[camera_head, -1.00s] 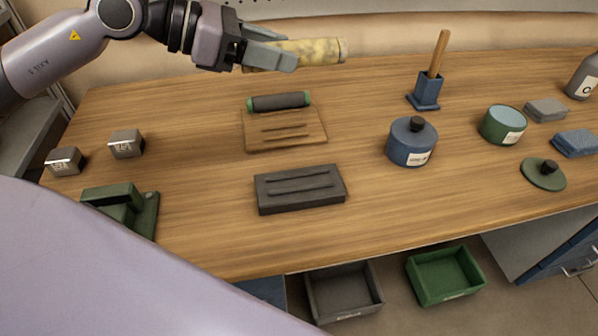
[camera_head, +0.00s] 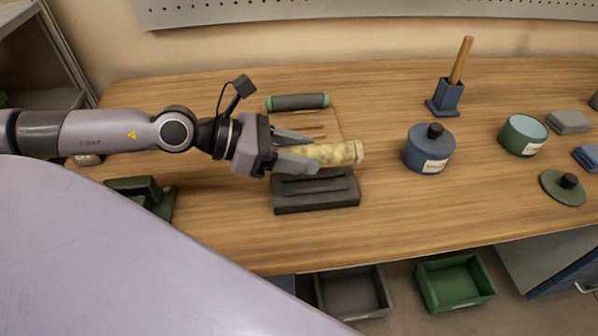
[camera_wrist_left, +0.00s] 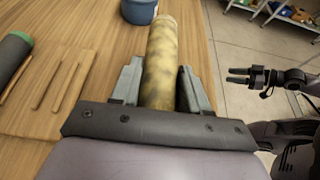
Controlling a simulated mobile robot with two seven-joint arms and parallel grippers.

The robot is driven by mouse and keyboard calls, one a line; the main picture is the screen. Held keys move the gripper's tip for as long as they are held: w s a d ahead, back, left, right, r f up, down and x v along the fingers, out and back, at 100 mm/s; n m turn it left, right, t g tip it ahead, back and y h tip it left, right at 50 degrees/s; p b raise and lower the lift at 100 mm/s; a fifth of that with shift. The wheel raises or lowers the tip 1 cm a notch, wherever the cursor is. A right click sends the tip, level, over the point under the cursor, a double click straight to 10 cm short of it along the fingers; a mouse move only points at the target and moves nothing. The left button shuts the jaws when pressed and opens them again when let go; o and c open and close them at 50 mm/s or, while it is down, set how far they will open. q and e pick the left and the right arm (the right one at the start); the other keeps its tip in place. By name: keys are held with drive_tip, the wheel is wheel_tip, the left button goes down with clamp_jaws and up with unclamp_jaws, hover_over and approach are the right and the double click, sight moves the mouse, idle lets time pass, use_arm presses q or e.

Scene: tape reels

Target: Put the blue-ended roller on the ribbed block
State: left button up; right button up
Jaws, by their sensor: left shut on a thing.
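My left gripper (camera_head: 305,152) is shut on a mottled yellow roller (camera_head: 340,153), which also fills the middle of the left wrist view (camera_wrist_left: 162,65). The roller's far end looks pale cream; its near end is hidden between the fingers, and I see no blue end. It is held over the back edge of a dark grey ribbed block (camera_head: 318,200); I cannot tell how high. A dark roller with green ends (camera_head: 298,102) lies at the back edge of a wooden ribbed board (camera_head: 335,124). My right gripper (camera_wrist_left: 240,76) is empty, its fingers apart, off to the side in the wrist view.
A blue lidded jar (camera_head: 430,155), a blue holder with a wooden stick (camera_head: 445,98), a green tin (camera_head: 522,136) and a green lid (camera_head: 562,188) stand to the right. The table front right of the block is clear.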

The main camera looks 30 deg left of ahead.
sight(299, 186)
use_arm(q)
drive_tip(key=shift+f+b, duration=0.7)
drive_tip(key=shift+f, duration=1.85)
drive_tip(key=o, duration=1.2)
drive_tip(key=shift+f, duration=0.1)
